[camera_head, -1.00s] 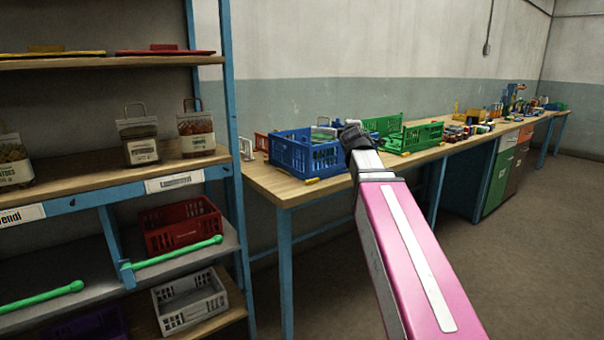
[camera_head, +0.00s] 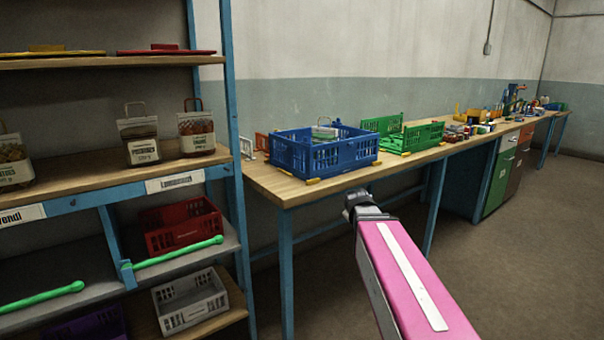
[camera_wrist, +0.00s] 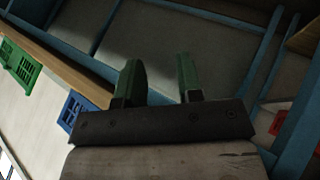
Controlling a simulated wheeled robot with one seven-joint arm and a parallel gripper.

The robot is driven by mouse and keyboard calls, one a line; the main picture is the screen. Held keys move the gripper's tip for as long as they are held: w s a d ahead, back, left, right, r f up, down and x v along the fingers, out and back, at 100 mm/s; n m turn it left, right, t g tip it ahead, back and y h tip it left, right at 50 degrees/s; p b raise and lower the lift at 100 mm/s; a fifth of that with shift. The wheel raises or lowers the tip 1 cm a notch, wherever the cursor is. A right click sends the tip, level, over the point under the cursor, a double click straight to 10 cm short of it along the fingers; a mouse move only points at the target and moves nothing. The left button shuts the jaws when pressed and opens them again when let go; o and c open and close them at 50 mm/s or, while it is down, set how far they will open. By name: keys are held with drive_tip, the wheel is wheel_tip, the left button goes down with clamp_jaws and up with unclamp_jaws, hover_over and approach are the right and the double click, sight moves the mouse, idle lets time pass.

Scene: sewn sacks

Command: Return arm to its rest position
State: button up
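My gripper (camera_wrist: 159,75) shows in the wrist view with its two green fingers apart and nothing between them. In the head view my pink arm reaches up from the bottom right, and its dark far end is in front of the workbench, below the level of the top. The gripper's fingers cannot be made out in the head view. The arm touches nothing that I can see.
A blue crate (camera_head: 290,157) and a green crate (camera_head: 418,139) stand on the long workbench (camera_head: 262,183). At left, a shelf rack (camera_head: 236,110) holds packaged sacks (camera_head: 138,140), a red crate (camera_head: 182,226) and a white crate (camera_head: 190,303). Floor right of my arm is clear.

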drive_tip(key=s+a+f+m+g+y, duration=0.1)
drive_tip(key=s+f+m+g, duration=0.6)
drive_tip(key=s+f, duration=1.1)
wheel_tip(320, 180, down, 2)
drive_tip(key=shift+f+g+y, duration=0.2)
drive_tip(key=shift+g+y, duration=0.3)
drive_tip(key=shift+g, duration=0.2)
drive_tip(key=shift+a, duration=0.1)
